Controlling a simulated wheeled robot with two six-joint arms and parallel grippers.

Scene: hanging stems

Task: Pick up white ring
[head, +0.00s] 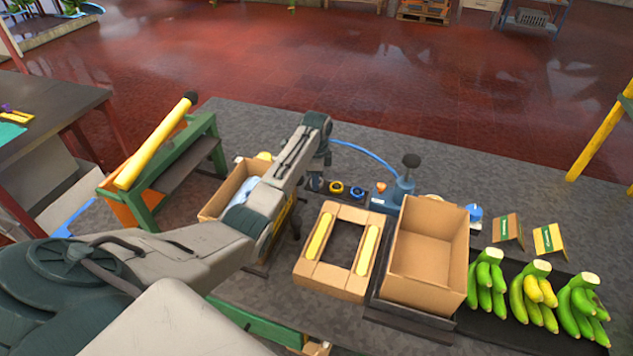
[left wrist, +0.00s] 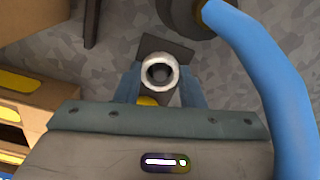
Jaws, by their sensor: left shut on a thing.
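The white ring (left wrist: 158,59) shows in the left wrist view as a pale round piece with a dark hole. It sits between the two blue fingers of my left gripper (left wrist: 158,80), which is shut on it. In the head view my left gripper (head: 314,183) is low over the dark strip at the back of the table, left of a yellow ring (head: 336,187) and a blue ring (head: 357,192). I cannot make out the white ring in the head view. My right gripper is not in view.
A blue hose (head: 365,152) arcs from behind my gripper to a blue device (head: 403,187). A square cardboard frame (head: 331,279), an open cardboard box (head: 421,270) and green bananas (head: 486,285) stand in front and right. The back right tabletop (head: 470,160) is clear.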

